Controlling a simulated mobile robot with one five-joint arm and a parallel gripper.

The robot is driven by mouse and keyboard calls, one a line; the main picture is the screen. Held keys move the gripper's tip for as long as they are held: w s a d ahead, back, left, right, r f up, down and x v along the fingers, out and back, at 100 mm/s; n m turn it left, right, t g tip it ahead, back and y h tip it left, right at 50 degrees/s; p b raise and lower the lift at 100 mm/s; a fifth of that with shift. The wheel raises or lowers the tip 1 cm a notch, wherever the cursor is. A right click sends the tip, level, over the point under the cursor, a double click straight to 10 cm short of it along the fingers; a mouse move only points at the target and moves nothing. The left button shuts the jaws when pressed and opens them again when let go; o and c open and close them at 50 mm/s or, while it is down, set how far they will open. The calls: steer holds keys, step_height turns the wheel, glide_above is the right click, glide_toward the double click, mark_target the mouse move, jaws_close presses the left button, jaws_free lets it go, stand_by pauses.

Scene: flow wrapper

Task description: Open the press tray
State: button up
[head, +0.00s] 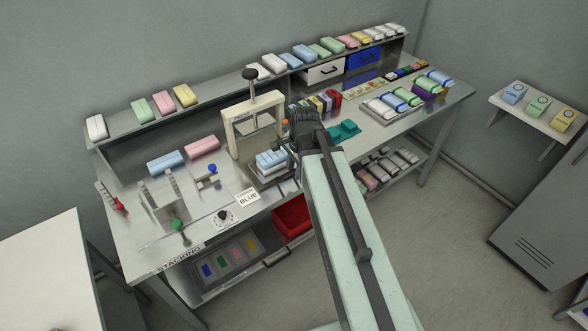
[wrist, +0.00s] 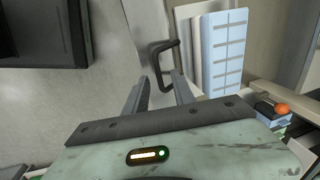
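The press (head: 252,122) is a beige frame with a black knob on top, standing at the middle of the bench. Light blue bars (head: 271,158) are stacked on the press tray (head: 268,173) at its foot. In the wrist view a light blue segmented block (wrist: 222,52) lies beside a pale panel. A dark handle (wrist: 158,66) on that panel is just ahead of my gripper (wrist: 161,84). The two fingers are apart, with the handle's lower end appearing between their tips. I cannot tell whether they touch it. My arm hides the fingers in the head view.
A small box with an orange button (wrist: 282,108) is close to the gripper's right. Soap bars line the shelf (head: 217,114).

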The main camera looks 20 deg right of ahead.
step_height(320, 180, up, 7)
steer(key=s+p, duration=0.1)
steer(key=p, duration=0.5)
steer(key=shift+d, duration=0.2)
steer(key=shift+s+f, duration=0.1)
steer(key=s+a+n+g, duration=0.1)
steer(key=s+a+n, duration=0.4)
steer(key=n, duration=0.9)
steer(key=shift+s+f+g+h, duration=0.2)
steer(key=shift+s+g+h, duration=0.15)
steer(key=shift+s, duration=0.45)
steer(key=shift+a, duration=0.1)
